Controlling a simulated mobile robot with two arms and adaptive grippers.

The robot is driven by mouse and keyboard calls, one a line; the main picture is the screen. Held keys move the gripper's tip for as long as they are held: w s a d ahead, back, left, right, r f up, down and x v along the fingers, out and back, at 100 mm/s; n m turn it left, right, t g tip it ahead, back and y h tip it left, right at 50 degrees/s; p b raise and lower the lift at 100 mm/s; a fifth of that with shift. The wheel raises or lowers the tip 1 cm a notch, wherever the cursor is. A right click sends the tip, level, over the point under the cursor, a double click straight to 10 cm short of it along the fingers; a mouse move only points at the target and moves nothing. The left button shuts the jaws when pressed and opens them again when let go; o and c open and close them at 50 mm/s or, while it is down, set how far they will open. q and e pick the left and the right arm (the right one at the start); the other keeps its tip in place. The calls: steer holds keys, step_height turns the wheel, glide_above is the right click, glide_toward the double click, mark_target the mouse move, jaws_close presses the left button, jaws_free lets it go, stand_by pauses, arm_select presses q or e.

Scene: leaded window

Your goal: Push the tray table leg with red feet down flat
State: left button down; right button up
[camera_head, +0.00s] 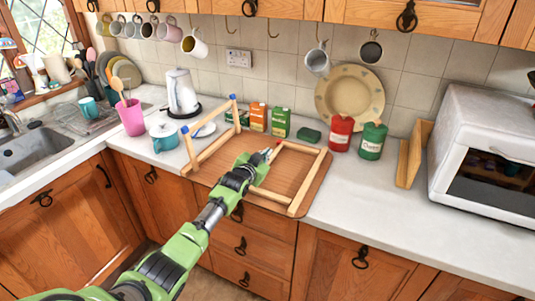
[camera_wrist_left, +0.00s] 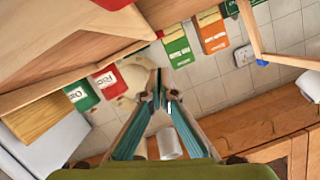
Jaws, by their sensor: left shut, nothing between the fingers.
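The upturned wooden tray table (camera_head: 235,168) lies on the counter; it also shows in the wrist view (camera_wrist_left: 50,30). Its leg frame with red feet (camera_head: 309,180) is at the right side, low over the tray; I cannot tell whether it lies fully flat. A red foot (camera_head: 279,143) shows at its back left corner, also in the wrist view (camera_wrist_left: 160,34). The other leg frame, with blue feet (camera_head: 233,97), stands raised at the left. My left gripper (camera_head: 268,153) is shut and empty beside the red foot; it also shows in the wrist view (camera_wrist_left: 160,92). My right gripper is not seen.
Behind the tray are an orange box (camera_head: 258,117), a green box (camera_head: 281,122), a red canister (camera_head: 341,133) and a green canister (camera_head: 373,140). The counter front right is clear.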

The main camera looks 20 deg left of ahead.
arm_select(q)
steer(key=shift+f, duration=0.15)
stand_by(0.4)
steer(key=shift+r, duration=0.35)
steer(key=r+p, duration=0.1)
steer(key=s+r+p, duration=0.1)
steer(key=r, duration=0.1)
steer(key=shift+r+p, duration=0.15)
steer(key=shift+p, duration=0.25)
steer(key=b+v, duration=0.1)
steer(key=v, duration=0.8)
steer(key=shift+a+r, duration=0.2)
steer(key=shift+a, duration=0.3)
